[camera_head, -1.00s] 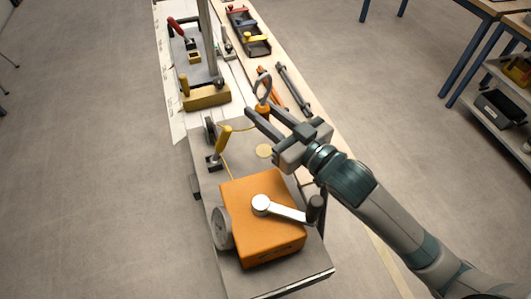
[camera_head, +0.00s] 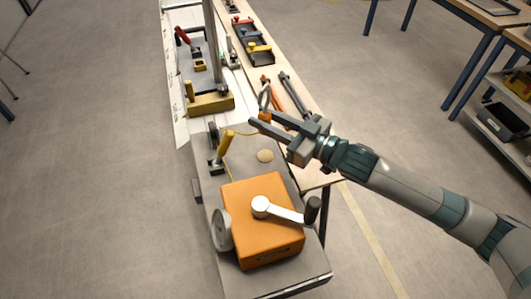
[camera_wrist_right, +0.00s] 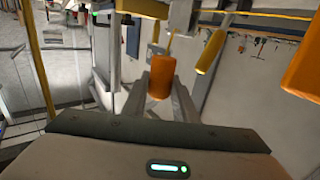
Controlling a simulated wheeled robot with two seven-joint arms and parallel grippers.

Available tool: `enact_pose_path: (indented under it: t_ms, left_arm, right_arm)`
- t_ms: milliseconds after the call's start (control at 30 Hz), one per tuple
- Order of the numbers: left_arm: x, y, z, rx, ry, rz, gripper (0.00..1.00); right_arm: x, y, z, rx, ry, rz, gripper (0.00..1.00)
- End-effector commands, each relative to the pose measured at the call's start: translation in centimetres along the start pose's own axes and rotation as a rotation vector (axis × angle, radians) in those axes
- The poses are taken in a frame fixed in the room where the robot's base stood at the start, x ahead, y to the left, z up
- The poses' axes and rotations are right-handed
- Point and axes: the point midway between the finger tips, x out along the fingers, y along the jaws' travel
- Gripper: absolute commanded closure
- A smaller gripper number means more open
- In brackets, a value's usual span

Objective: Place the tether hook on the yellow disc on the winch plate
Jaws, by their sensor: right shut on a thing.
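The tether hook (camera_head: 265,98) is a grey metal loop on an orange grip, roughly upright with the loop up. My right gripper (camera_head: 260,122) is shut on its orange grip, which also shows between the fingers in the right wrist view (camera_wrist_right: 161,74). A thin yellow tether runs from the hook toward the yellow handle (camera_head: 226,143). The pale yellow disc (camera_head: 265,156) lies bare on the grey winch plate (camera_head: 240,170), nearer the camera than the hook. The hook appears apart from the disc; its height above the plate is hard to tell. My left gripper is out of view.
An orange winch box (camera_head: 262,215) with a crank (camera_head: 285,210) stands on the plate's near part. Behind are a wooden block (camera_head: 209,103), a metal post, dark bars (camera_head: 295,94) and a parts tray (camera_head: 254,45). Open floor lies left.

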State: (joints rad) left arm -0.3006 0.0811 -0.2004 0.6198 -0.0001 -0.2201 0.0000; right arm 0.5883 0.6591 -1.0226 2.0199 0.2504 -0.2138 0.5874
Motion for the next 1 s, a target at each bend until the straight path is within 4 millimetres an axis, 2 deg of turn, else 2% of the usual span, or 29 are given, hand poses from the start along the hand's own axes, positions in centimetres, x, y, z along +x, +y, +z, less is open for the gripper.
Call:
enact_pose_path:
  t_ms: [400,833,1000]
  left_arm:
    - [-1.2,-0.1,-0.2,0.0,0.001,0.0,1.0]
    - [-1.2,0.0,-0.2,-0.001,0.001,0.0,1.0]
    - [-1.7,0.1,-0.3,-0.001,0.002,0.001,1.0]
  right_arm:
    - [0.1,-0.1,5.0,0.002,-0.001,0.0,0.92]
    - [0.2,0.0,5.8,0.001,0.0,0.0,0.92]
    - [0.2,-0.1,7.4,0.001,-0.002,0.0,0.92]
